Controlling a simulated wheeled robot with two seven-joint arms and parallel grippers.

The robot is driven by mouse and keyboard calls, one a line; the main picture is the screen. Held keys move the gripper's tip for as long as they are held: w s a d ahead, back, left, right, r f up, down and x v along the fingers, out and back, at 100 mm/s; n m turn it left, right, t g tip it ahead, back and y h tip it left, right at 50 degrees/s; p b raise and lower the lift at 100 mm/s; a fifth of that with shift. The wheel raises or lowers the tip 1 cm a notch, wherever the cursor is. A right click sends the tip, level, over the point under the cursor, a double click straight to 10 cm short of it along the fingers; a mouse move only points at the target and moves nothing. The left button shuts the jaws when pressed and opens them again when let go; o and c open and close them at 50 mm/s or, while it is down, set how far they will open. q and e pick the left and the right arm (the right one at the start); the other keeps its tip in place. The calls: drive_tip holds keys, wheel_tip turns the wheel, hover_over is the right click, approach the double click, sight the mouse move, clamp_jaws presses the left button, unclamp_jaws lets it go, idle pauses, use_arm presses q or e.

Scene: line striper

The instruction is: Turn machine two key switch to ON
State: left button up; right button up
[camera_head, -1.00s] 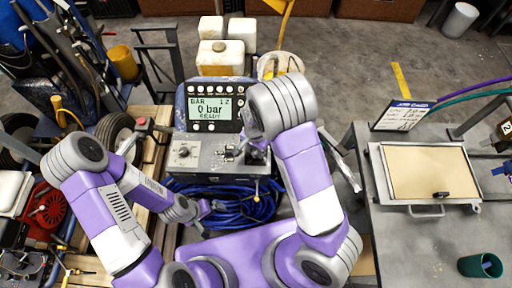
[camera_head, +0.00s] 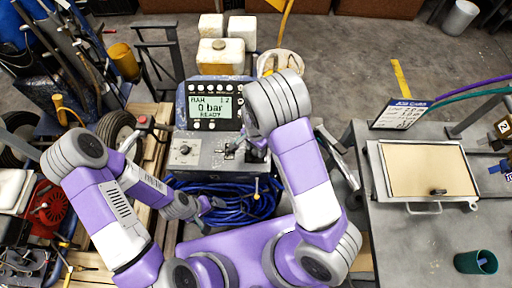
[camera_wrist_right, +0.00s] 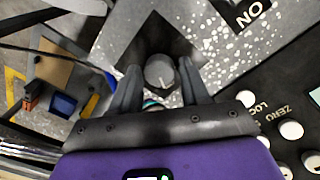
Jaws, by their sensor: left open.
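A round grey key switch knob (camera_wrist_right: 159,72) with a pale line sits on a dark plate in the right wrist view. A white "ON" label (camera_wrist_right: 247,12) lies up and right of it. My right gripper (camera_wrist_right: 162,80) is open, its two dark fingers on either side of the knob with small gaps visible. In the head view my right gripper (camera_head: 236,153) is over the right part of the grey control panel (camera_head: 205,165), and my own arm partly hides the switch there. My left gripper (camera_head: 216,203) is open and empty, low in front of the panel. Which machine the knob belongs to cannot be told.
Another dial (camera_head: 184,150) is at the panel's left. Blue hose coils (camera_head: 240,205) lie in front of it. A grey table (camera_head: 410,240) with a framed board is at right.

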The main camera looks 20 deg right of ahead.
sight(255, 150)
drive_tip(key=shift+o, duration=1.1)
wheel_tip(255, 150, up, 8)
drive_tip(key=shift+w+a+f+p, duration=0.1)
drive_tip(key=shift+f+p, duration=0.1)
drive_tip(key=shift+p, duration=0.75)
